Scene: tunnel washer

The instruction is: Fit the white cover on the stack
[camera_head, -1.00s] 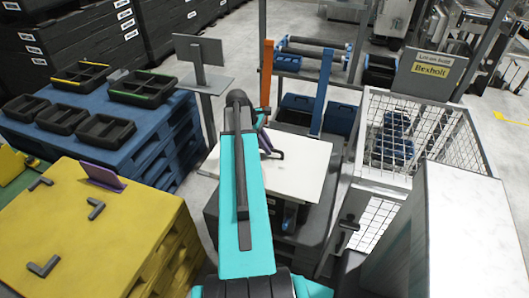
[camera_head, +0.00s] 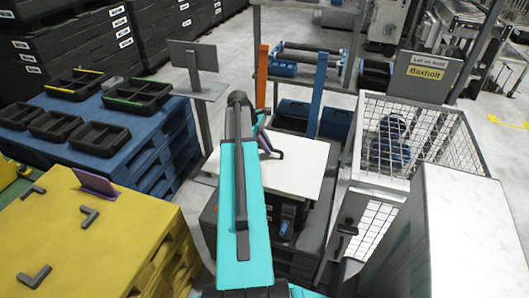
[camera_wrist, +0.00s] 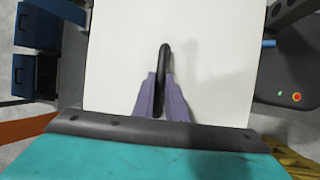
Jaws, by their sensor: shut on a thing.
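The white cover (camera_head: 303,172) is a flat white panel with a black bar handle (camera_wrist: 165,56) standing on its top. My gripper (camera_wrist: 162,84) has purple fingers shut on that handle. The cover fills the middle of the wrist view (camera_wrist: 220,75). In the head view it looks roughly level above a dark grey stack (camera_head: 316,235), with a blue part showing below its front edge. My arm hides the cover's left part and much of the stack. I cannot tell whether the cover touches the stack.
A wire cage (camera_head: 425,135) with blue things inside stands close on the right, under a "Boxholt" sign (camera_head: 427,75). A yellow platform (camera_head: 90,250) with black brackets is at left. A blue pallet (camera_head: 130,140) bears black trays. An orange post (camera_head: 262,75) and blue post (camera_head: 320,92) rise behind.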

